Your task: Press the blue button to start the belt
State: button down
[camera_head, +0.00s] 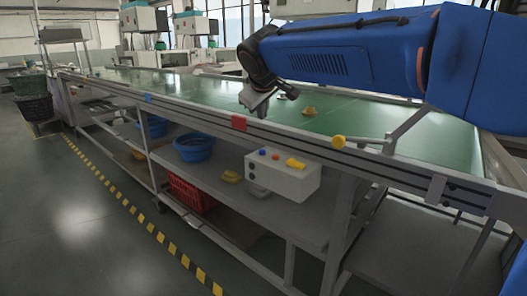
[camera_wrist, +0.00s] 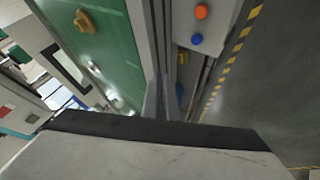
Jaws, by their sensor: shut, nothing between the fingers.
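The blue button (camera_head: 262,152) is on top of a white control box (camera_head: 283,180) at the side of the conveyor, below the belt's level. An orange-red button (camera_head: 275,156) and a yellow part (camera_head: 295,163) sit beside it. In the wrist view the blue button (camera_wrist: 196,39) shows near the top, right of centre, below the orange button (camera_wrist: 201,11). My gripper (camera_head: 258,110) is shut and empty over the near side of the belt, above and apart from the box. In the wrist view its fingers (camera_wrist: 164,98) point away from the buttons' spot, left of them.
The green conveyor belt (camera_head: 205,92) carries small yellow-brown pieces (camera_head: 309,110). Its metal side rail has a yellow knob (camera_head: 338,141) and a red tag (camera_head: 239,123). Blue bowls (camera_head: 194,148) and a red crate (camera_head: 190,194) are underneath. The floor in front is free.

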aim_at(262, 152)
jog(key=shift+f, duration=0.1)
jog(key=shift+f, duration=4.3)
jog(key=shift+f, duration=0.1)
jog(key=shift+f, duration=0.35)
